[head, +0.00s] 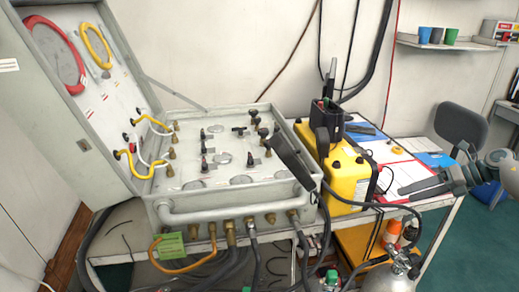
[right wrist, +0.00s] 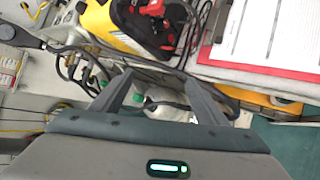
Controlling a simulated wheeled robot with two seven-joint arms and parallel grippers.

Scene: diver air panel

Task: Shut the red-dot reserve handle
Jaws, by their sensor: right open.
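The air panel (head: 270,176) is a pale grey open case at the left and middle of the head view. Its face carries several small black handles, among them one (head: 204,163) near the middle and one (head: 240,130) near the back. I cannot make out a red dot on any of them. A long dark bar (head: 292,160) slants over the panel's right edge and hides part of it. My right gripper (head: 432,174) is open and empty to the right of the panel, over the table end. In the right wrist view its two fingers (right wrist: 158,82) stand apart.
A yellow case (head: 347,180) with black and red gear stands between the panel and my right gripper. Hoses and a grey cylinder (head: 388,280) are below the table edge. A clipboard (right wrist: 270,30) lies nearby. A chair (head: 461,127) stands at the far right.

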